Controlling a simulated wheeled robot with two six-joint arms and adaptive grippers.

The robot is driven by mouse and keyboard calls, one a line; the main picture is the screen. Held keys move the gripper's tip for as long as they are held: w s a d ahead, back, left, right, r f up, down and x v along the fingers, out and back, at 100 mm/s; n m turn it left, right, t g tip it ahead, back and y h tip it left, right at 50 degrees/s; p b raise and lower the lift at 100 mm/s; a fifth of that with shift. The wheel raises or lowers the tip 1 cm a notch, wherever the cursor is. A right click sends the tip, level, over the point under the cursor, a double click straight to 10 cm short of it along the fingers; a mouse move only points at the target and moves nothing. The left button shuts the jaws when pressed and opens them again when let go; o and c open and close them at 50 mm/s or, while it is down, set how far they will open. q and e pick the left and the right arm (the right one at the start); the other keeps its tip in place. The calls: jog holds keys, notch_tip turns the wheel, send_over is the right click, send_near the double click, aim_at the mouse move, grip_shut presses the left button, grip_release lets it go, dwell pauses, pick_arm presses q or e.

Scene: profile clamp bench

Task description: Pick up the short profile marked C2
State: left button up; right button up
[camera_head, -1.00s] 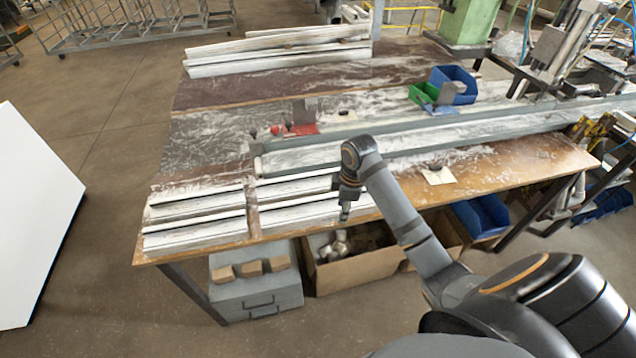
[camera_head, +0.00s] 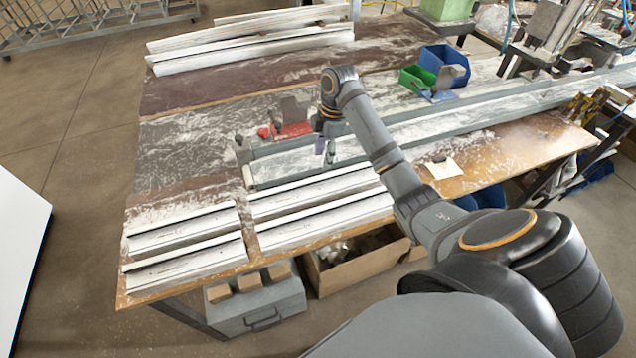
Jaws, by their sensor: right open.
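Several short white profiles lie in rows at the bench's near left corner. Two are on the left, a rear one (camera_head: 180,229) and a front one (camera_head: 185,266). Two more lie right of a dark divider, a rear one (camera_head: 312,190) and a front one (camera_head: 325,221). No C2 mark is readable, so I cannot tell which profile is C2. My right gripper (camera_head: 329,156) is open and points down, seen over the long grey rail behind the right-hand profiles. It appears apart from them and holds nothing visible. My left gripper is out of view.
Long white profiles (camera_head: 250,42) lie at the bench's back. A red clamp part (camera_head: 292,130) is left of my gripper. Blue (camera_head: 443,62) and green (camera_head: 416,78) bins stand behind the grey rail (camera_head: 480,107). Boxes (camera_head: 355,264) sit below the front edge.

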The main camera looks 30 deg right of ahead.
aim_at(316, 177)
jog(key=f, duration=0.1)
jog(key=f+b, duration=0.1)
jog(key=w+f, duration=0.1)
jog(key=shift+a+f, duration=0.25)
jog(key=shift+f, duration=0.1)
jog(key=shift+a+f+p, duration=0.15)
jog(key=shift+f+p, duration=0.05)
jog(key=shift+p, duration=0.1)
jog(key=f, duration=0.2)
jog(key=a+f+p, duration=0.1)
jog(key=shift+s+f, duration=0.1)
jog(key=shift+f, duration=0.6)
jog(key=c, duration=0.9)
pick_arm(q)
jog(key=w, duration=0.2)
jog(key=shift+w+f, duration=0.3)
pick_arm(e)
grip_shut()
jog(key=shift+r, duration=0.15)
